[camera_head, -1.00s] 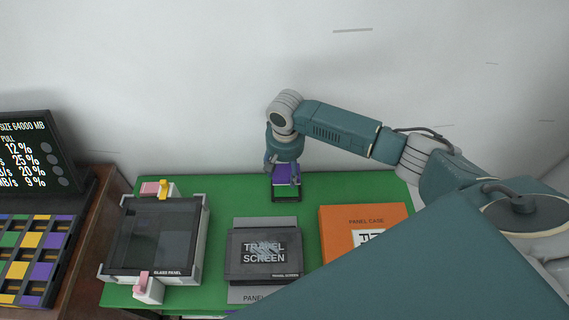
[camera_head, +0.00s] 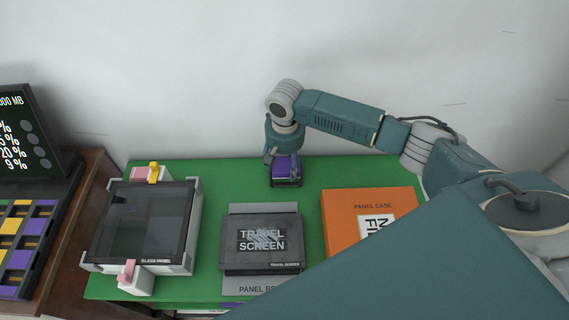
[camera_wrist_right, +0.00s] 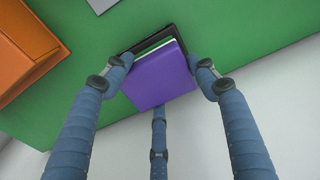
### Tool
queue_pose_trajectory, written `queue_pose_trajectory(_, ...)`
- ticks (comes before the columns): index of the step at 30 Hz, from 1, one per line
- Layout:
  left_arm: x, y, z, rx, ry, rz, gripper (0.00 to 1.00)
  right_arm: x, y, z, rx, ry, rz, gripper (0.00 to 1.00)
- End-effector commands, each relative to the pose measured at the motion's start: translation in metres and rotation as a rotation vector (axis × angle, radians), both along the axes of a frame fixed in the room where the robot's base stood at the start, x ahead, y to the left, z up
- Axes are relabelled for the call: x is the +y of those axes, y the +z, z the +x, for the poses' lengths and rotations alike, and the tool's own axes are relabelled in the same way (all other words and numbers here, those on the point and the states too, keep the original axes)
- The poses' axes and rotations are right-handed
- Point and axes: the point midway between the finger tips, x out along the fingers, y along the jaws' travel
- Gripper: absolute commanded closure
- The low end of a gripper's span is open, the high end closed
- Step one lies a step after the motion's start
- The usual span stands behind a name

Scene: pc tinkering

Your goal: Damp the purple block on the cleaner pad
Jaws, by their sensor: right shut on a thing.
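The purple block (camera_head: 286,167) is at the back of the green table mat, under my right gripper (camera_head: 284,162). In the right wrist view the purple block (camera_wrist_right: 160,78) sits between the fingers of my right gripper (camera_wrist_right: 163,75), which is shut on it. A dark-rimmed pad (camera_head: 287,184), seemingly the cleaner pad, lies at the block; its dark edge also shows in the right wrist view (camera_wrist_right: 150,42). The block covers most of it, and whether they touch is hard to tell. My left gripper is not in view.
The green surface (camera_head: 230,175) holds a glass panel in a frame (camera_head: 145,225) at left, a grey travel screen (camera_head: 262,243) in the middle and an orange panel case (camera_head: 340,225) at right. A monitor (camera_head: 25,135) and a colored block rack (camera_head: 25,240) stand far left. A wall is behind.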

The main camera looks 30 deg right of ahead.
Motion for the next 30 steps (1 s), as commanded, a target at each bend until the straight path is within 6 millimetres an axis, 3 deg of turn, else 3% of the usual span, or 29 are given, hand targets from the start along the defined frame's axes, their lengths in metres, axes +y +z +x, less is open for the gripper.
queue_pose_trajectory(30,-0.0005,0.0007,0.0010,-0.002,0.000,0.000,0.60,-0.0001,-0.0069,0.0001,0.000,0.000,0.000,0.71)
